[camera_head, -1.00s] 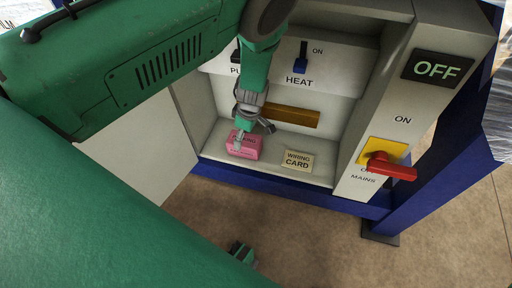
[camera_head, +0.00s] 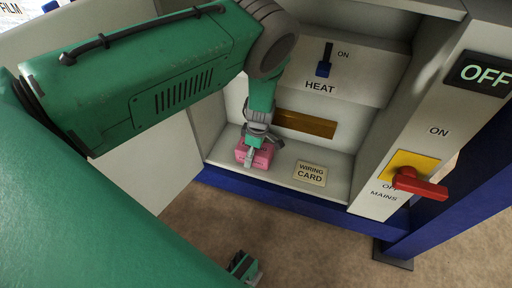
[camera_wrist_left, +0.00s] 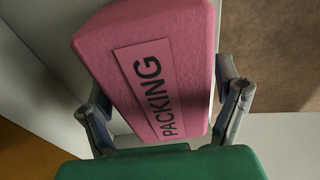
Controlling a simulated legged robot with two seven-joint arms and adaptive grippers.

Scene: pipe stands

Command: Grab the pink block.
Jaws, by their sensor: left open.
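The pink block (camera_head: 257,156) sits on the light floor of the open cabinet (camera_head: 335,192), at its left side. My left gripper (camera_head: 252,155) is over the block from above. In the left wrist view its open fingers (camera_wrist_left: 165,115) stand on either side of the block. Whether they touch it I cannot tell. My right gripper (camera_head: 243,266) shows only in part at the bottom of the head view, well away from the block.
A wiring card (camera_head: 310,173) lies right of the block. A brown bar (camera_head: 305,124) is on the back wall. A HEAT switch (camera_head: 324,62) is above. A red mains handle (camera_head: 418,184) sticks out at right, under an OFF display (camera_head: 482,74). A cabinet door (camera_head: 150,165) stands at left.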

